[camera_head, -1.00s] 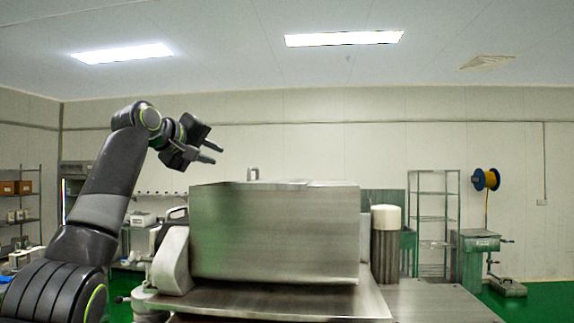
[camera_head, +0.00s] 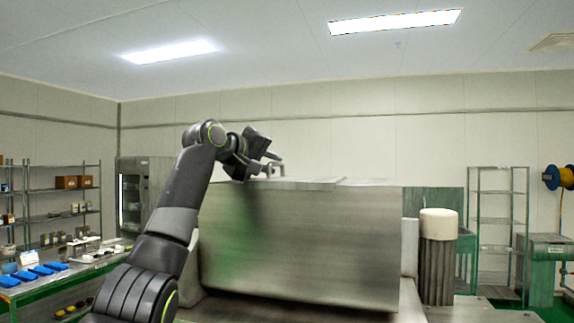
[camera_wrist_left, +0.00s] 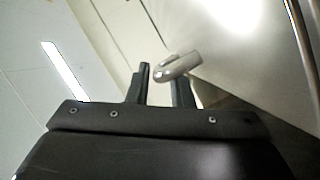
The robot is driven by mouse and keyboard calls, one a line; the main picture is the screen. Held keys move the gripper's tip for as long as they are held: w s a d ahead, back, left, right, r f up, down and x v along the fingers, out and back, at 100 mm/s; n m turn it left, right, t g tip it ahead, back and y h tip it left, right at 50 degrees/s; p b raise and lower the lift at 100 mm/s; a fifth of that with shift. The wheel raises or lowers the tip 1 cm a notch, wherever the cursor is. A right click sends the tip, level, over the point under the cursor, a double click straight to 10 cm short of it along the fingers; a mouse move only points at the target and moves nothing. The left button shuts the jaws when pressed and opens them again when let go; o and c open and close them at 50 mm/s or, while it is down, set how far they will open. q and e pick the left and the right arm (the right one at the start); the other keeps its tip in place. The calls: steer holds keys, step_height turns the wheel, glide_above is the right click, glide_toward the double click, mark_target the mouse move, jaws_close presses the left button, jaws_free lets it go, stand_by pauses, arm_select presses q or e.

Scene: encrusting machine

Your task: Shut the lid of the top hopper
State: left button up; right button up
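The top hopper (camera_head: 310,245) is a large brushed-metal box in the middle of the head view. Its top is seen almost edge-on, so I cannot tell how far the lid (camera_head: 312,183) is open. A small metal handle (camera_head: 281,170) stands up at the top. My left gripper (camera_head: 275,158) is at this handle, above the hopper's top edge. In the left wrist view the gripper (camera_wrist_left: 162,84) has its two fingers apart. The rounded handle (camera_wrist_left: 178,67) overlaps the right finger's tip there; whether they touch is unclear. My right gripper is not in view.
A cylinder with a cream top (camera_head: 438,255) stands right of the hopper. A bench with blue items (camera_head: 40,270) and a shelf rack (camera_head: 60,190) are at the left. A wire rack (camera_head: 500,225) stands at the back right.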

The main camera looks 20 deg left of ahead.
arm_select(q)
steer(key=shift+x, duration=0.9)
steer(key=shift+s+a+r, duration=0.2)
steer(key=shift+s+a, duration=0.05)
steer(key=shift+s, duration=0.3)
steer(key=shift+c, duration=0.8)
steer(key=shift+s, duration=0.15)
steer(key=shift+c, duration=1.3)
steer(key=shift+a, duration=0.1)
jaws_close()
steer(key=shift+a+r, duration=0.1)
steer(key=shift+a, duration=1.85)
steer(key=shift+o, duration=1.5)
jaws_free()
steer(key=shift+o, duration=0.6)
steer(key=shift+w+d+f, duration=0.2)
steer(key=shift+w, duration=0.25)
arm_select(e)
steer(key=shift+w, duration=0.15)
